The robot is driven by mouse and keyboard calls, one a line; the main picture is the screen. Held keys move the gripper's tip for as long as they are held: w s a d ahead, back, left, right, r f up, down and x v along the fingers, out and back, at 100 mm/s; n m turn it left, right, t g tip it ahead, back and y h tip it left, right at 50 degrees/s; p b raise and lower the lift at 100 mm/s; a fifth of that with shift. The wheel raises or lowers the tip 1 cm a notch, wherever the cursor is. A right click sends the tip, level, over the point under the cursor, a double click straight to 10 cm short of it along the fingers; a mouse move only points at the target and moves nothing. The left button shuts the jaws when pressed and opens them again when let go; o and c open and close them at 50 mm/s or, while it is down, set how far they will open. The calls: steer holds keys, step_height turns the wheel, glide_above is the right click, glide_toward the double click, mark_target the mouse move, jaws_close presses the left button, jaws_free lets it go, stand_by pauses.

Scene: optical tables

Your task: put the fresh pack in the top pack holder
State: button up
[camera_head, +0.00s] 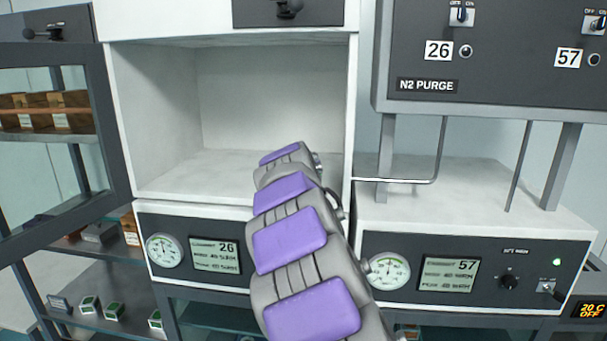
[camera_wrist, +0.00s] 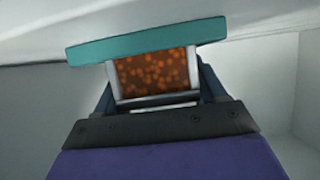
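In the wrist view, a pack (camera_wrist: 153,68) with a teal cap, a pale metal frame and a window of orange-speckled brown grains sits between the fingers of my gripper (camera_wrist: 157,98). The dark blue fingers are at both sides of it, and it looks held. In the head view my purple and grey arm reaches into the open white chamber (camera_head: 235,100) above the panel reading 26. The arm hides the gripper and pack there. I cannot make out a pack holder in either view. A pale surface lies close beyond the teal cap in the wrist view.
An open glass door (camera_head: 52,140) stands left of the chamber. The N2 purge panel (camera_head: 480,55) hangs at right, with a bent metal rail (camera_head: 410,181) beneath it. Small green-and-white boxes (camera_head: 115,311) sit on a lower shelf. The chamber's left floor is clear.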

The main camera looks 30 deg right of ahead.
steer(key=o, duration=0.5)
steer(key=shift+c, duration=0.2)
steer(key=shift+r, duration=0.15)
steer(key=b+v, duration=0.1)
steer(key=v, duration=1.1)
steer(key=shift+a, duration=0.1)
